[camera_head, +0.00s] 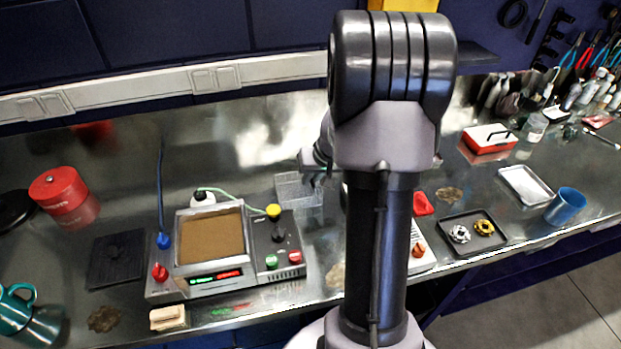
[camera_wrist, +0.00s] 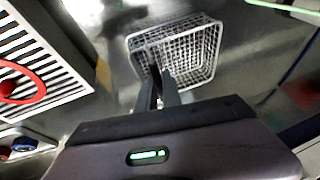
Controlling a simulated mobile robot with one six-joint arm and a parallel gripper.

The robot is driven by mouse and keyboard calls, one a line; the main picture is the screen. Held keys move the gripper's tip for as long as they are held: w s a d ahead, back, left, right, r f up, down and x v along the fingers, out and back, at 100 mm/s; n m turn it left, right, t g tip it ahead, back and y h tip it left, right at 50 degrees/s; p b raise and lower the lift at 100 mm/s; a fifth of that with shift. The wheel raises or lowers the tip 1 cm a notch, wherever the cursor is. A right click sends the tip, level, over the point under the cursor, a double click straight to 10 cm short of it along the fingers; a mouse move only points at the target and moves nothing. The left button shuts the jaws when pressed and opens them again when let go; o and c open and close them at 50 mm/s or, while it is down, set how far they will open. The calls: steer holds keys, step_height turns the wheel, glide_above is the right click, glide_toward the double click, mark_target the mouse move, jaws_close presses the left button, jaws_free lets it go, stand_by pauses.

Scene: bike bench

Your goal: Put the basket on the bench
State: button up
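The basket (camera_head: 298,191) is a pale wire-mesh box, open at the top, on the metal bench behind the control box, left of my arm in the head view. It also shows in the wrist view (camera_wrist: 203,49), in front of my gripper. My gripper (camera_wrist: 157,72) has two dark fingers, close together, overlapping the basket's near left part. In the head view my gripper (camera_head: 317,174) is at the basket's right back edge. I cannot tell whether the fingers pinch the mesh or whether the basket is lifted.
A control box (camera_head: 217,245) with knobs stands left of my arm. A red canister (camera_head: 63,194) is farther left. On the right are a dark tray (camera_head: 471,228) with small parts, a white tray (camera_head: 524,184), a blue cup (camera_head: 565,205) and a red case (camera_head: 490,137).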

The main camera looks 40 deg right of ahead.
steer(key=o, duration=0.4)
steer(key=shift+c, duration=0.2)
steer(key=d+p+v, duration=0.1)
steer(key=p+v, duration=0.3)
steer(key=v, duration=0.8)
steer(key=w+a+r+n, duration=0.1)
steer(key=a+r, duration=0.3)
steer(key=a, duration=0.3)
steer(key=w+a+r, duration=0.1)
steer(key=a+r, duration=0.2)
steer(key=a, duration=0.4)
steer(key=s+a+r+n+y, duration=0.15)
steer(key=s+a, duration=0.25)
steer(key=a, duration=0.4)
steer(key=s+a+r+y, duration=0.1)
steer(key=s+a+r, duration=0.2)
steer(key=a, duration=0.5)
steer(key=s+a, duration=0.5)
steer(key=s, duration=0.2)
steer(key=shift+t, duration=0.4)
steer(key=f+b, duration=0.5)
steer(key=shift+w, duration=0.3)
